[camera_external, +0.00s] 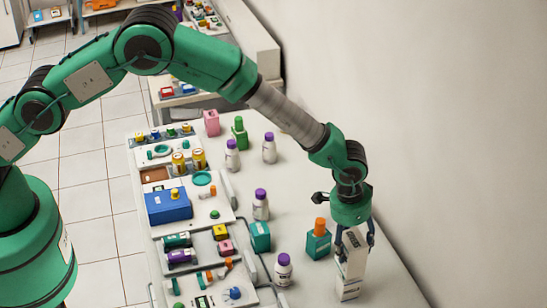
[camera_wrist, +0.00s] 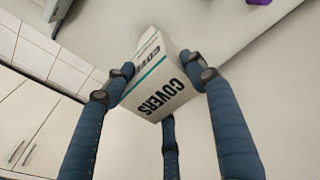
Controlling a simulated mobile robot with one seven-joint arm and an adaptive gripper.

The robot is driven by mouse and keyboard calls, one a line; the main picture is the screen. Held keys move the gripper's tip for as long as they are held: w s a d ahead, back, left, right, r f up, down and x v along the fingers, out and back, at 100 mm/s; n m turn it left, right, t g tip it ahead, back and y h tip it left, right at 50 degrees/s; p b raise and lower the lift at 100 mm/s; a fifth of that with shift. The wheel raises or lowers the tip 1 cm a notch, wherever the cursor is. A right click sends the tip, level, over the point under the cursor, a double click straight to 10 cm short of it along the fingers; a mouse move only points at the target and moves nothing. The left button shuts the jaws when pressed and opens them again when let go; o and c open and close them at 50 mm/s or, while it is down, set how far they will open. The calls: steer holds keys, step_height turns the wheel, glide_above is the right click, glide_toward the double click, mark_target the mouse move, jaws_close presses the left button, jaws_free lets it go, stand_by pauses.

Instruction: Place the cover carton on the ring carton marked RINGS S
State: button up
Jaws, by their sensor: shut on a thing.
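The white cover carton (camera_wrist: 158,98), with COVERS in dark letters and a teal stripe, is between the blue fingers of my gripper (camera_wrist: 160,80) in the wrist view. My gripper is shut on it. In the external view my gripper (camera_external: 356,238) points down at the right side of the table, with the cover carton (camera_external: 353,243) between its fingers. White carton surface (camera_external: 349,283) continues below the fingers there. I cannot tell whether this is a second carton under the held one. The RINGS S marking is not readable in either view.
A white bottle with a purple cap (camera_external: 283,270) is further left. Trays and a blue box (camera_external: 168,206) fill the table's left side. A bare wall (camera_external: 450,150) is to the right.

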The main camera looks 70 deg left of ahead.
steer(key=shift+w+d, duration=0.1)
steer(key=shift+w, duration=0.25)
steer(key=shift+f+p, duration=0.35)
steer(key=shift+f, duration=1.4)
jaws_close()
steer(key=o, duration=2)
jaws_free()
steer(key=shift+c, duration=0.2)
steer(key=shift+r, duration=0.1)
steer(key=shift+s+r+b, duration=0.25)
steer(key=shift+s+r, duration=0.05)
steer(key=shift+r, duration=1.65)
steer(key=shift+s+r+b, duration=0.2)
steer(key=shift+s+r, duration=0.05)
steer(key=shift+r, duration=1.65)
steer(key=shift+s+r+b, duration=0.25)
steer(key=shift+s+r, duration=0.05)
steer(key=shift+r, duration=1.65)
